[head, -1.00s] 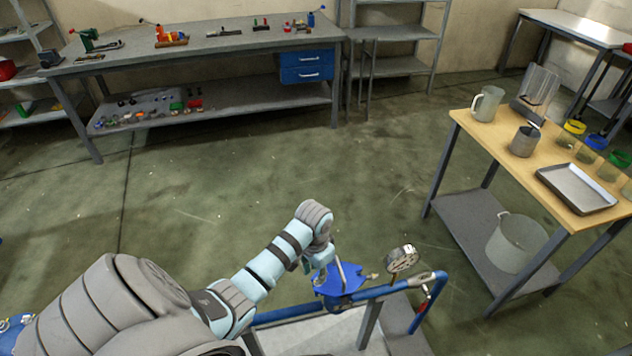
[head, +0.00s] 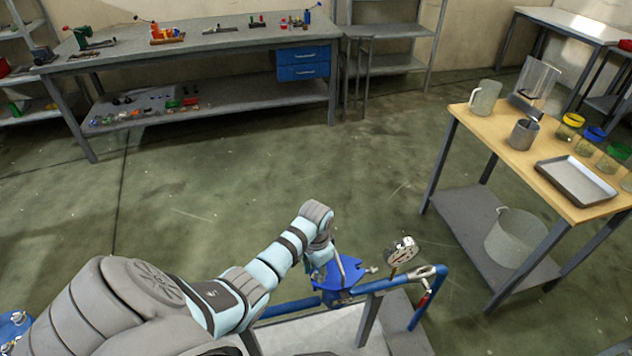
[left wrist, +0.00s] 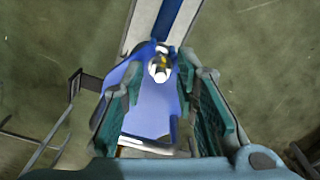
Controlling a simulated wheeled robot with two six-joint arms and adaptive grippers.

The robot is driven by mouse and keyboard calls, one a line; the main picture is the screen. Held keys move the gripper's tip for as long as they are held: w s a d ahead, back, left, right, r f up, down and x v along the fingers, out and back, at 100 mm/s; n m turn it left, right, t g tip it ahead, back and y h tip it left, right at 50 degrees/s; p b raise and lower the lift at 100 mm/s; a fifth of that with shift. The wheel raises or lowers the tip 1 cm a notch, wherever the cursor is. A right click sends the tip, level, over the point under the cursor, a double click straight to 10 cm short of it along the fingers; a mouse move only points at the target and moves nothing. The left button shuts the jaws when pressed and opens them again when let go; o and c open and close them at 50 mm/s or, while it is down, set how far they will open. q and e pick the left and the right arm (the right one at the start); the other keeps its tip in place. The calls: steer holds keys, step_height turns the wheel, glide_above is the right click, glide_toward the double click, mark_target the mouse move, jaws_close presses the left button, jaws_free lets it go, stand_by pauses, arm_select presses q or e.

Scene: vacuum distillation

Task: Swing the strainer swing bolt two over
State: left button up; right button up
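The blue strainer (head: 343,274) sits on the blue pipe run at the lower middle of the head view. A silvery bolt end sticks out at its right side. My left gripper (left wrist: 160,68) points down over the strainer; in the head view its fingers are hidden behind my wrist. In the left wrist view its two fingers are apart, one on each side of the blue strainer body (left wrist: 152,112). A bright metal bolt or nut (left wrist: 158,69) shows between the fingertips; I cannot tell whether either finger touches it. My right gripper is not in view.
A round pressure gauge (head: 402,250) stands just right of the strainer, above the blue pipe (head: 418,304). A wooden-topped table (head: 497,140) with a jug, beakers, jars and a tray stands at right. A long workbench (head: 215,42) is at the back. The floor between is clear.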

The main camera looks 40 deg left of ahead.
arm_select(q)
jaws_close()
steer(key=shift+s+a+r+t+p, duration=0.2)
steer(key=shift+s+t+p, duration=0.1)
steer(key=shift+p, duration=0.45)
steer(key=s+t+h, duration=0.1)
steer(key=s+a+f+t+h+b, duration=0.1)
steer(key=t, duration=0.1)
steer(key=s+a+t+h, duration=0.1)
steer(key=t+h, duration=0.1)
steer(key=shift+a+f, duration=0.1)
steer(key=shift+f, duration=0.3)
steer(key=shift+s+b, duration=0.1)
steer(key=shift+b, duration=0.2)
